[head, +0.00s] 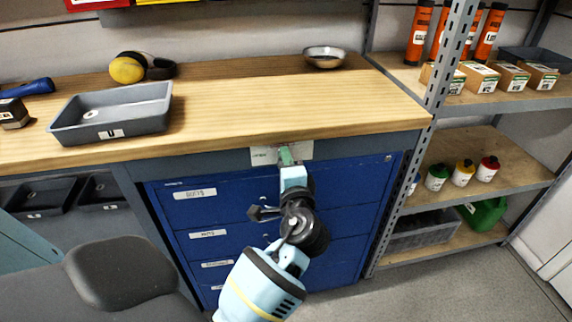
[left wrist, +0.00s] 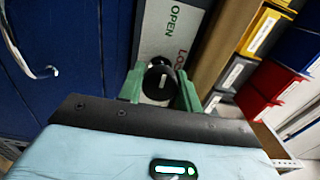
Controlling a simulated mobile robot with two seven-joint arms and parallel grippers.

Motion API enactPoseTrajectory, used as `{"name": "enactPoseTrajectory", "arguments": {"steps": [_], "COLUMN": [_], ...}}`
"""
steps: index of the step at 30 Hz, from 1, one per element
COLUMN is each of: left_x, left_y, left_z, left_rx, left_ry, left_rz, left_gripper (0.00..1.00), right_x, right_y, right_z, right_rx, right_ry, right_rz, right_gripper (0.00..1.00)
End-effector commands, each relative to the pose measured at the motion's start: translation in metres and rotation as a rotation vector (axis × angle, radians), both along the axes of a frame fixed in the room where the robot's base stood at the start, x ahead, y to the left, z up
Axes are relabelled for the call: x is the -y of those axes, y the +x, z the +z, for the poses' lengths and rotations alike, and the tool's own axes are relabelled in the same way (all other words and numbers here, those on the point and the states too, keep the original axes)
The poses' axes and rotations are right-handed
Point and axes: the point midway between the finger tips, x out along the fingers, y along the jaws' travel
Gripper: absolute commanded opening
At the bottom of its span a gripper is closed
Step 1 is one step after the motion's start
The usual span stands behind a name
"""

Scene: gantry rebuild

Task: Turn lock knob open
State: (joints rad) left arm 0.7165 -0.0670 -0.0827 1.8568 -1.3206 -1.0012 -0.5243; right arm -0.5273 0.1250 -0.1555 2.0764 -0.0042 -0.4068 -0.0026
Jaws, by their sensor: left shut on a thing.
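The lock knob (left wrist: 158,80) is round and black with a pale bar across it, seen in the left wrist view. It sits on a light plate (left wrist: 166,42) with a green OPEN label and a red label, partly hidden, that starts LOC. In the head view the plate (head: 262,156) is on the bench front above the blue drawers, and the knob is hidden behind my gripper. My left gripper (head: 287,156) reaches up to the plate. Its green fingers, also in the left wrist view (left wrist: 161,88), are shut on the knob, one on each side. My right gripper is not in view.
Blue drawers (head: 215,212) are below the plate. The wooden bench top (head: 240,105) above holds a grey tray (head: 75,130), yellow ear defenders (head: 127,69) and a metal bowl (head: 323,57). A shelf rack upright (head: 437,85) stands to the right. A dark stool (head: 120,272) is at the lower left.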

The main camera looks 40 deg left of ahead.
Motion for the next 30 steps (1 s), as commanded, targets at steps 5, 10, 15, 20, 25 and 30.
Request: {"name": "enactPoseTrajectory", "arguments": {"steps": [5, 10, 15, 20, 25, 30], "left_x": [0.0007, 0.0007, 0.0007, 0.0004, 0.0, -0.0002], "left_y": [-0.0002, -0.0002, -0.0001, 0.0, 0.0, 0.0002], "left_z": [-0.0016, -0.0016, -0.0013, -0.0007, 0.0001, 0.0028], "left_rx": [0.001, 0.001, 0.0, 0.002, -0.004, -0.072], "left_ry": [-0.006, -0.007, -0.006, -0.004, 0.002, 0.065], "left_rz": [-0.001, -0.001, 0.0, 0.0, 0.0, -0.001], "left_gripper": [0.12, 0.12, 0.51, 0.56, 0.56, 0.56], "right_x": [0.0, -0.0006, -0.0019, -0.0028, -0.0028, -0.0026], "right_y": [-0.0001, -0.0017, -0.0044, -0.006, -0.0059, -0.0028], "right_z": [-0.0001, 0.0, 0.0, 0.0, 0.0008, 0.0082], "right_rx": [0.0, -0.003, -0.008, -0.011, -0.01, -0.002], "right_ry": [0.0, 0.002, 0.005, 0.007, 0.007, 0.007], "right_rz": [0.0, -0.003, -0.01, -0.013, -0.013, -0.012], "right_gripper": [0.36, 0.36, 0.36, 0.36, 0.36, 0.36]}}
